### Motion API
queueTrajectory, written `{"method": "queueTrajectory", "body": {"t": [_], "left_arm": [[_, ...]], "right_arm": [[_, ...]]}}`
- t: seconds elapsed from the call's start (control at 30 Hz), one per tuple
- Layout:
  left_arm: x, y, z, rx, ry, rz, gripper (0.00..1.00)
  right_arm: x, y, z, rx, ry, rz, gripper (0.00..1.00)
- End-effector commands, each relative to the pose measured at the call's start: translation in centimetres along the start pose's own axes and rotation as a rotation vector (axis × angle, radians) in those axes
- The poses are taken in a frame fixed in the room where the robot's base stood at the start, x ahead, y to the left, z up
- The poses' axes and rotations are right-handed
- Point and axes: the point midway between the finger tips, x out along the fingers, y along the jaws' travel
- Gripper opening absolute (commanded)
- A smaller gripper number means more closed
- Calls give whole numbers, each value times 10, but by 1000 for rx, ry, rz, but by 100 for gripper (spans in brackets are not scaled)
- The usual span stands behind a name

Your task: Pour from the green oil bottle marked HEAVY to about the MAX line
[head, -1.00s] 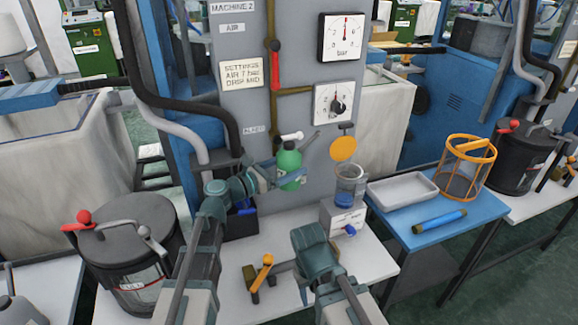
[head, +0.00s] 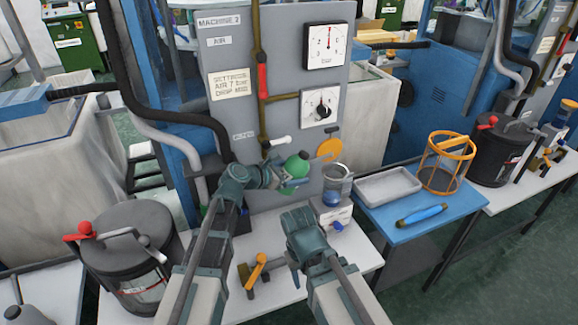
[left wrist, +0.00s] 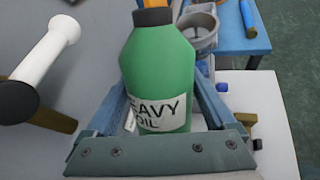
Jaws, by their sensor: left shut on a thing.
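The green oil bottle (head: 296,166) is in my left gripper (head: 290,183), held above the bench in front of the grey machine panel. I cannot make out a MAX line. My right gripper (head: 294,277) is low over the bench; its jaw state is unclear.
An orange round lid (head: 330,149) stands raised by the cup. A white-handled lever (head: 280,141) sticks out behind the bottle. A grey tray (head: 388,186) and orange basket (head: 448,162) are on the blue table. An orange-handled valve (head: 256,271) lies on the bench.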

Motion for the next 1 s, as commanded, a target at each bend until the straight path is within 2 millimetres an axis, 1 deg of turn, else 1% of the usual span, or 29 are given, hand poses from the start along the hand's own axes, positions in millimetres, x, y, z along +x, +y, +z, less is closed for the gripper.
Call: {"method": "queueTrajectory", "body": {"t": [0.03,0.47,0.53,0.77,1.0], "left_arm": [[-1,1,5,10,18,0,12],[6,-2,7,107,206,0,12],[7,-3,2,105,207,1,12],[6,-4,2,104,205,1,12],[5,-3,7,112,221,0,12]], "right_arm": [[-8,1,0,0,0,0,50],[-41,4,2,1,0,0,50],[-36,3,2,1,0,0,50],[-36,3,2,0,0,0,50],[-43,4,2,0,0,0,50]]}}
